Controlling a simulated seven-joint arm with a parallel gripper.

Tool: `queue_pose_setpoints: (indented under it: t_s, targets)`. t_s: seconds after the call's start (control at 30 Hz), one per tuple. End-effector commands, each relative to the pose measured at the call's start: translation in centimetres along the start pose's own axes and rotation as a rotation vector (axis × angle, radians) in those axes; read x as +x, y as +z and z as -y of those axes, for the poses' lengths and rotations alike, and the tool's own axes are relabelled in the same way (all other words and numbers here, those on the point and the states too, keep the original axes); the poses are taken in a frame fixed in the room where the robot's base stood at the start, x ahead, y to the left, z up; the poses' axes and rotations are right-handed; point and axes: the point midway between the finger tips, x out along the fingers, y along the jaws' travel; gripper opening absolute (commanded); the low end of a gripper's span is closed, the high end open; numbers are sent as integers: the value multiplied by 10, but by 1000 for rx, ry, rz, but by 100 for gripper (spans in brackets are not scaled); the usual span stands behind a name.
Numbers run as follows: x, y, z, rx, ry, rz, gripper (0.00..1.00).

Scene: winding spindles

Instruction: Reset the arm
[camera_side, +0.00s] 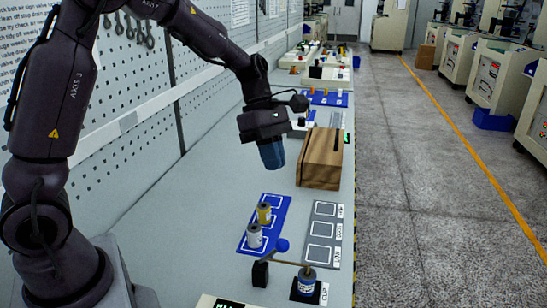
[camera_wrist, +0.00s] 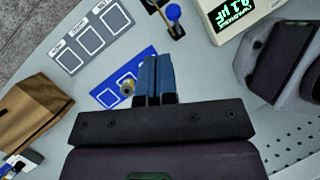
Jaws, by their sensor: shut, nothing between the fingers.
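My gripper (camera_side: 271,160) hangs in the air above the bench, its blue fingers shut and empty. In the wrist view the fingers (camera_wrist: 156,78) are together and hide part of the blue mat (camera_wrist: 105,98). The yellow spindle also shows in the wrist view (camera_wrist: 127,88). A spindle with a blue label (camera_side: 306,282) stands on a black pad by the word CLIP, beside a lever with a blue ball (camera_side: 282,245).
A brown box (camera_side: 318,172) stands behind and right of my gripper. A grey board (camera_side: 321,238) with outlined squares lies right of the mat. A display unit (camera_side: 218,302) sits at the front. A pegboard wall (camera_side: 146,100) bounds the left; bench left of the mat is clear.

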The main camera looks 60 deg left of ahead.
Motion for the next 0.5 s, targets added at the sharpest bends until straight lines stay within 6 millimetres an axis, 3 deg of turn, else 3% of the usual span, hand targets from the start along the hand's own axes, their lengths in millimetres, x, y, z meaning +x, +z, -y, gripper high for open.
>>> queue_pose_setpoints:
  t_s: [0.17,0.27,0.37,0.5]
  targets:
    - [0,0,0,42,2,0,0]
    - [2,-4,-1,154,6,-20,0]
    - [9,-15,9,327,-15,-64,0]
    - [0,-18,36,663,-19,-137,0]
